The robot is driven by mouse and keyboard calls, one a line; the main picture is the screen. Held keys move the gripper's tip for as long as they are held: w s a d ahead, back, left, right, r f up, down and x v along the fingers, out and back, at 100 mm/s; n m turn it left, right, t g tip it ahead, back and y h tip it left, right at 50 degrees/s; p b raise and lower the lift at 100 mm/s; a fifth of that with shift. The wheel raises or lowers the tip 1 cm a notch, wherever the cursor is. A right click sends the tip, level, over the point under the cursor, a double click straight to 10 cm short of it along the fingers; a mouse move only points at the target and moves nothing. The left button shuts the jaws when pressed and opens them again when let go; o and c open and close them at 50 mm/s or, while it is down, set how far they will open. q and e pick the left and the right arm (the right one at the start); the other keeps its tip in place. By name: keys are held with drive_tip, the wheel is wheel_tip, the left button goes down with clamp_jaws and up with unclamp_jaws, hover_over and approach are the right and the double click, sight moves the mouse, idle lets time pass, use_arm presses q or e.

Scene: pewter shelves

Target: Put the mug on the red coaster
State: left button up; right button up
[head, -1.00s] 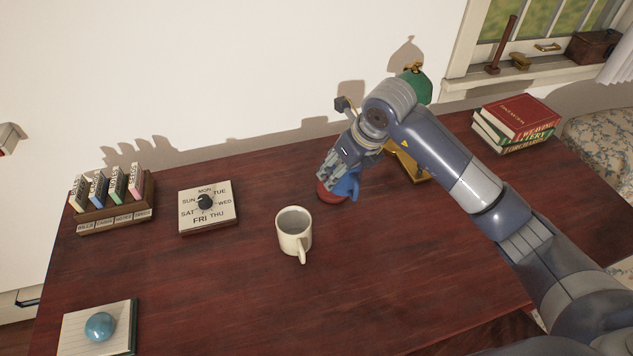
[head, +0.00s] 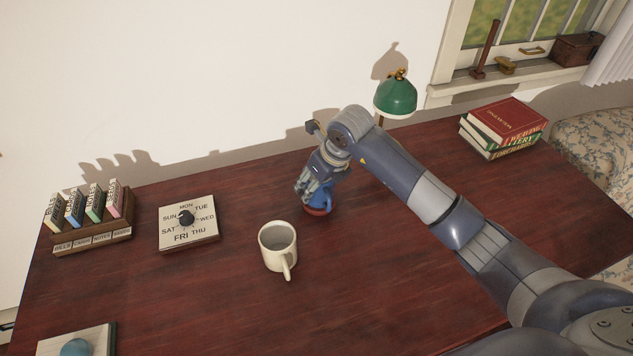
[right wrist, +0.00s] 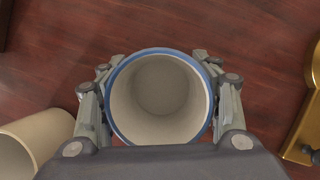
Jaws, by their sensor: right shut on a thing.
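My right gripper (head: 316,190) is shut on a blue mug (head: 326,198). The mug is upright, partly hidden behind the fingers, at the back middle of the table. In the right wrist view the mug's blue rim and pale inside (right wrist: 160,95) sit between the two fingers. The red coaster (head: 314,211) shows as a red edge directly under the mug. I cannot tell whether the mug touches it. A cream mug (head: 278,247) stands apart, nearer and to the left; it also shows in the right wrist view (right wrist: 30,145). My left gripper is not in view.
A day dial (head: 188,222) and a card rack (head: 92,222) stand at the left. A green lamp (head: 395,97) is behind my right arm, with its brass base (right wrist: 305,125) close by. Books (head: 503,128) lie at the right. The front middle is clear.

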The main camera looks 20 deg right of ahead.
drive_tip(key=shift+f, duration=0.15)
drive_tip(key=shift+f, duration=0.1)
drive_tip(key=o, duration=1.3)
drive_tip(key=shift+r, duration=0.25)
drive_tip(key=v, duration=1.1)
drive_tip(key=shift+s+d+r, duration=0.15)
drive_tip(key=shift+s+r, duration=0.1)
drive_tip(key=shift+r, duration=0.1)
